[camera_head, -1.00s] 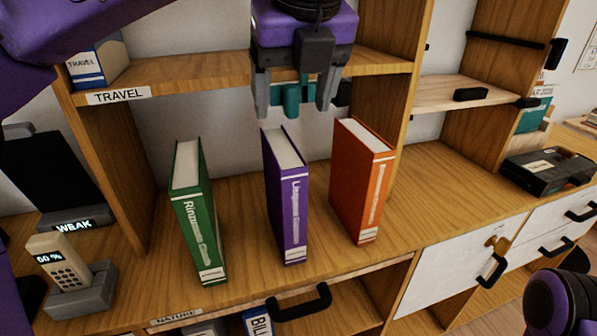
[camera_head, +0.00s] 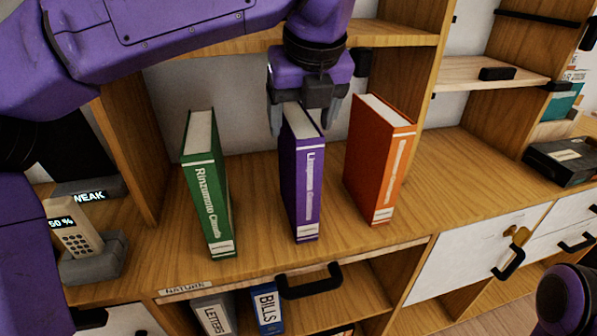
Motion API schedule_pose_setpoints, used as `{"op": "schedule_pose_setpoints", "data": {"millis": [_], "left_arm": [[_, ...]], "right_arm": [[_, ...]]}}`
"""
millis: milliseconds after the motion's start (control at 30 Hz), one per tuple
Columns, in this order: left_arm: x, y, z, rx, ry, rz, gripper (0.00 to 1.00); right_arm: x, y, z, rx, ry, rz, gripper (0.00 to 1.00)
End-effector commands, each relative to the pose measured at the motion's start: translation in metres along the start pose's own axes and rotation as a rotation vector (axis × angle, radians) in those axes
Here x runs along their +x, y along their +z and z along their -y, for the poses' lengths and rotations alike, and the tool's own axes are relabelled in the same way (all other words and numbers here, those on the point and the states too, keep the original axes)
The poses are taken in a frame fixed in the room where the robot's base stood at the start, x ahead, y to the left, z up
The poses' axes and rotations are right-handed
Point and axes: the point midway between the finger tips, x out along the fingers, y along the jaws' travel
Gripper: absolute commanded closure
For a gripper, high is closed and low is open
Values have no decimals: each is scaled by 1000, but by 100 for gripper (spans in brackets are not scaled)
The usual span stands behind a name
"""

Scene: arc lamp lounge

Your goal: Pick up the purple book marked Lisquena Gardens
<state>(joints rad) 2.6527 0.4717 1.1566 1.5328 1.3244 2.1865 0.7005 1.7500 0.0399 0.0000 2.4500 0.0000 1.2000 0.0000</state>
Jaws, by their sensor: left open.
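The purple book (camera_head: 308,190) stands upright on the wooden shelf in the middle of the head view, its white-lettered spine facing me. Its title looks like Lisquena Gardens, though the letters are small. My left gripper (camera_head: 304,116) is open above the top of the book, with one finger on each side of it in the picture. I cannot tell whether the fingers touch the covers. The gripper hides part of the book's top. At the lower right edge is a purple and black round part of mine; my right gripper's fingers do not show.
A green book (camera_head: 208,190) stands to the left and an orange book (camera_head: 380,162) to the right, each with a gap from the purple one. An upper shelf board (camera_head: 395,40) runs behind the gripper. A cordless phone (camera_head: 75,235) stands at left. Below are bill and letter binders (camera_head: 266,308).

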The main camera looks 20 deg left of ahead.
Motion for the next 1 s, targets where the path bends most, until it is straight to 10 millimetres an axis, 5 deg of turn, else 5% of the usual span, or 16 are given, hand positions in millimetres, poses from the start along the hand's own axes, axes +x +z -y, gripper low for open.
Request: {"op": "schedule_pose_setpoints", "data": {"millis": [667,900,1000], "left_arm": [[4,-2,0,0,0,0,26],[4,-2,0,0,1,-1,97],[5,-2,0,0,1,-1,100]], "right_arm": [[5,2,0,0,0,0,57],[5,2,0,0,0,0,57],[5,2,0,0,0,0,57]]}}
